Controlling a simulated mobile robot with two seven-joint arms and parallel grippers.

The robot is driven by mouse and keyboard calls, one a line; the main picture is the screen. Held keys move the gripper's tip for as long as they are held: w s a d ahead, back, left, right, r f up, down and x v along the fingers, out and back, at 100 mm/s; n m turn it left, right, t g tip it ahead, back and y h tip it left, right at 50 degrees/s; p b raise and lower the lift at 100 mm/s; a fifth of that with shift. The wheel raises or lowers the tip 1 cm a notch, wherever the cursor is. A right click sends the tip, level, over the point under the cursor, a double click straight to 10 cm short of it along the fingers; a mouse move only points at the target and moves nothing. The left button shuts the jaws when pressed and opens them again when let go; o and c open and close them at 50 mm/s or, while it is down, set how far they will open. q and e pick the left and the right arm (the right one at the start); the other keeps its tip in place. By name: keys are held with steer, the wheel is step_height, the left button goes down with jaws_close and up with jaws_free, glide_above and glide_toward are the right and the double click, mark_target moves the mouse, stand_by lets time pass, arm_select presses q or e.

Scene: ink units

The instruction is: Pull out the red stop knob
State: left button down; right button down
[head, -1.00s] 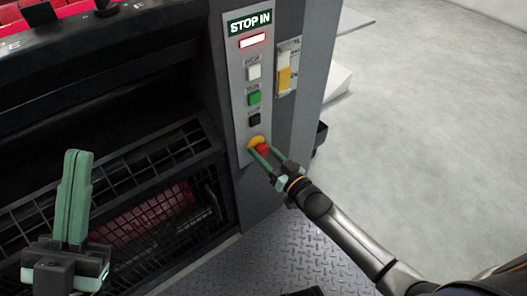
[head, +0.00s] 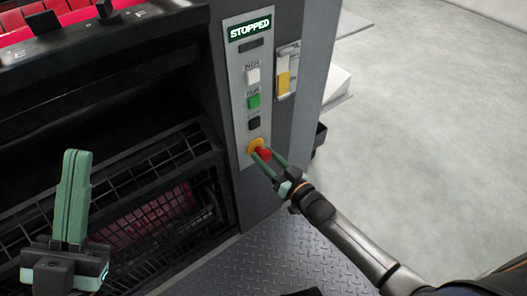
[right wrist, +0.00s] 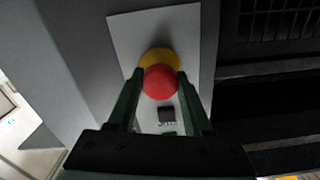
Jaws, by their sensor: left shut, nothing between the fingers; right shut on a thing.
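The red stop knob (head: 264,154) sits on a yellow base (head: 255,145) at the bottom of the grey control panel (head: 240,85) in the head view. My right gripper (head: 267,157) is shut on the knob, one green finger on each side. The right wrist view shows the red knob (right wrist: 160,82) between the fingertips, with the yellow base (right wrist: 160,58) behind it. The panel's display (head: 250,28) reads STOPPED. My left gripper (head: 74,155) is shut and empty at the lower left, pointing up, away from the panel.
A white button (head: 253,76), a green button (head: 254,101) and a black button (head: 254,123) stand above the knob. A yellow and white unit (head: 287,70) is to their right. Black mesh guards (head: 150,215) lie left of the panel. The floor at right is clear.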

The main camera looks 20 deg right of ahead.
steer(key=shift+s+f, duration=0.1)
steer(key=shift+s, duration=0.1)
arm_select(q)
steer(key=shift+a+r, duration=0.15)
steer(key=shift+r, duration=0.1)
arm_select(e)
steer(key=shift+c, duration=1.5)
jaws_free()
steer(key=shift+d, duration=0.1)
arm_select(q)
step_height(320, 180, up, 4)
steer(key=p, duration=0.3)
steer(key=shift+a+f, duration=0.1)
steer(key=shift+f, duration=0.1)
arm_select(e)
steer(key=v, duration=1.2)
steer(key=shift+s, duration=0.3)
arm_select(q)
steer(key=shift+m, duration=0.3)
